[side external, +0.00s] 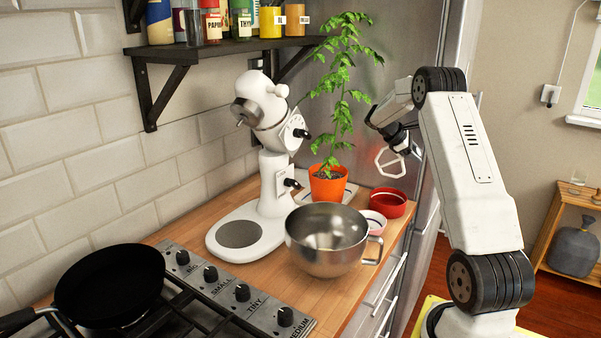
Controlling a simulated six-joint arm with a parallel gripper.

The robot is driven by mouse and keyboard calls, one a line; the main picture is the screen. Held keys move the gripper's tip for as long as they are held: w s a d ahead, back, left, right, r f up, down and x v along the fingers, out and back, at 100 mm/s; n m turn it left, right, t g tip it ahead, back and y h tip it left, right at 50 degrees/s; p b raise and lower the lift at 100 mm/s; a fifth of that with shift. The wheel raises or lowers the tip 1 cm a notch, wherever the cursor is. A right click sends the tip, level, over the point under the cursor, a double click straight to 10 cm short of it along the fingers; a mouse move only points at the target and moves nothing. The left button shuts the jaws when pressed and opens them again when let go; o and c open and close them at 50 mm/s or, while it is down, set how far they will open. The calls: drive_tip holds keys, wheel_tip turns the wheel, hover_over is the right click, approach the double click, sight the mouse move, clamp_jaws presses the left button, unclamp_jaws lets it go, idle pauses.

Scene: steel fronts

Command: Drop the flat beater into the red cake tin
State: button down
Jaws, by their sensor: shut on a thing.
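My gripper (403,141) is shut on the flat beater (389,163), a pale open frame that hangs below the jaws. It is in the air above the counter, at the right of the potted plant. The red cake tin (388,201) stands on the counter's back right part, below the beater and a clear gap apart from it. The tin's front is partly covered by a small pinkish-white bowl (373,224). The exact grip on the beater is too small to see.
A steel mixing bowl (327,240) with a handle stands in front of the tin. A white stand mixer (265,165) and a tomato plant in an orange pot (327,185) stand to the left. A black pan (110,284) sits on the hob. A shelf (225,47) overhangs the back.

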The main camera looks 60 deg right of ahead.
sight(396, 157)
drive_tip(key=shift+f, duration=0.1)
drive_tip(key=shift+f, duration=2.9)
drive_tip(key=shift+c, duration=1.2)
unclamp_jaws()
drive_tip(key=shift+v, duration=3.95)
